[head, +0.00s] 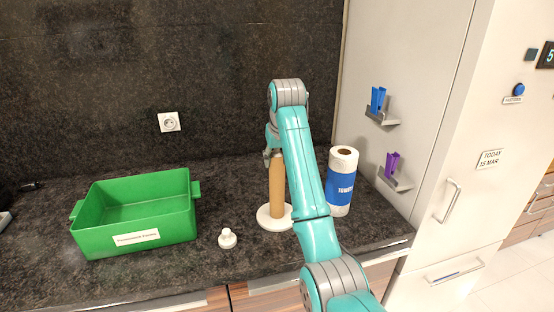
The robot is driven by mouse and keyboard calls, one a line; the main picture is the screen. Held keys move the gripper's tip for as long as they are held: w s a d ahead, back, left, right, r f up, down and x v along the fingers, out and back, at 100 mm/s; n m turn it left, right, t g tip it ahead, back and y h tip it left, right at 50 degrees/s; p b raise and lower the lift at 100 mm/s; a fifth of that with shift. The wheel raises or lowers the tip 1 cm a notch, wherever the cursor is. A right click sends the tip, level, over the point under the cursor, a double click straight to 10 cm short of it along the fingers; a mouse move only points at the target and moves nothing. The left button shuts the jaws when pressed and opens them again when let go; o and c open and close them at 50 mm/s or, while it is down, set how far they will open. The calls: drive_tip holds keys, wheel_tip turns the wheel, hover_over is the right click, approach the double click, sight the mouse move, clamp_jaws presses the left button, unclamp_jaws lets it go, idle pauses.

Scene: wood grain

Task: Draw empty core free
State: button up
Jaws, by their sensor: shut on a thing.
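A brown cardboard core (277,187) stands upright on a round white holder base (267,222). My gripper (271,154) is at the top of the core and shut on it, though my arm hides much of the fingers. The core's lower end appears to be at the base; I cannot tell whether it touches. A white knob-like piece (227,238) lies on the counter left of the holder. A full paper roll with a blue "Towels" band (341,186) stands to the right, behind my arm.
A green open box (130,241) with a white label stands at the left of the dark counter (200,278) and looks empty. Blue (377,100) and purple (391,164) clips sit on small holders on the cabinet side at right. A socket (169,122) is on the back wall.

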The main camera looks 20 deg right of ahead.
drive_tip(key=shift+r, duration=1.6)
drive_tip(key=shift+r, duration=1.45)
